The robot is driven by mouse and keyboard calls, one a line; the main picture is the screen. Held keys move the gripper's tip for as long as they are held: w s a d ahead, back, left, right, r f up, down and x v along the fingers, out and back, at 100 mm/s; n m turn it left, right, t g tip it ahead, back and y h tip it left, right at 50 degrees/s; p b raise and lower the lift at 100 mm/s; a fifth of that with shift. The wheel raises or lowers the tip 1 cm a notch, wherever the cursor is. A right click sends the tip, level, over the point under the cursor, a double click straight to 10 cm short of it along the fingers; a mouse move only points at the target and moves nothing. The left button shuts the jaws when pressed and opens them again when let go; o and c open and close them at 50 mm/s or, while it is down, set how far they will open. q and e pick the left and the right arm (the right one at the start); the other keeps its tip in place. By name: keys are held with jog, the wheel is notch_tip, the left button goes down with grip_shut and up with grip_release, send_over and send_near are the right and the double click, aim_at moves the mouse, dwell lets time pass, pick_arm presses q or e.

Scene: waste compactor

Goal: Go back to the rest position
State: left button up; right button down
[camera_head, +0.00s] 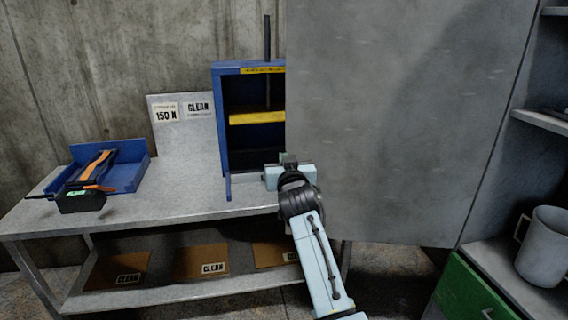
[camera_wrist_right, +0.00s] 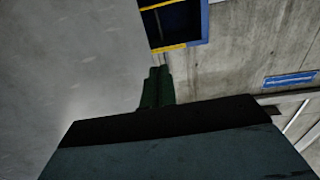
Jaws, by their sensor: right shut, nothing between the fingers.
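My right gripper (camera_head: 289,158) is at the middle of the head view, at the end of my pale blue arm coming up from the bottom. It is shut and holds nothing. It is in front of the bench and beside the lower left edge of a large grey panel (camera_head: 400,110); I cannot tell whether it touches the panel. In the right wrist view its dark green fingers (camera_wrist_right: 156,88) are together, with the grey panel on the left. The blue compactor frame (camera_head: 220,110) with its yellow plate (camera_head: 257,117) stands behind, partly hidden by the panel. My left gripper is not in view.
The grey bench (camera_head: 180,203) holds a blue tray (camera_head: 125,175) with an orange and black tool (camera_head: 97,167). Cardboard pieces (camera_head: 203,262) lie on its lower shelf. At right are a grey mug (camera_head: 545,247) and a green drawer (camera_head: 470,293). The bench middle is clear.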

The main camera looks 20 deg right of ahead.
jog(key=s+a+f+n+g+y, duration=0.15)
jog(key=s+f, duration=0.25)
jog(key=f, duration=0.8)
jog(key=s+a+f+n+g+y, duration=0.1)
jog(key=s+a+f+g, duration=0.15)
jog(key=f, duration=1.05)
jog(key=s+d+f+n+g, duration=0.1)
jog(key=s+f+g, duration=0.1)
jog(key=s+f, duration=0.7)
jog(key=s+f+g, duration=0.3)
jog(key=s+f, duration=0.3)
jog(key=f, duration=0.6)
jog(key=s+d+f+g, duration=0.2)
jog(key=s+f, duration=0.5)
jog(key=s, duration=0.4)
jog(key=s+d+f+g, duration=0.1)
jog(key=s+f+g, duration=0.1)
jog(key=s+f, duration=0.7)
jog(key=s+d+f+g, duration=0.1)
jog(key=s+d+g, duration=0.1)
jog(key=s, duration=1)
jog(key=s+d+f+n+g, duration=0.1)
jog(key=s+d+f, duration=0.1)
jog(key=s, duration=0.9)
jog(key=shift+s+d+g, duration=0.35)
jog(key=shift+d+g, duration=0.05)
jog(key=shift+d, duration=0.2)
jog(key=shift+f, duration=0.1)
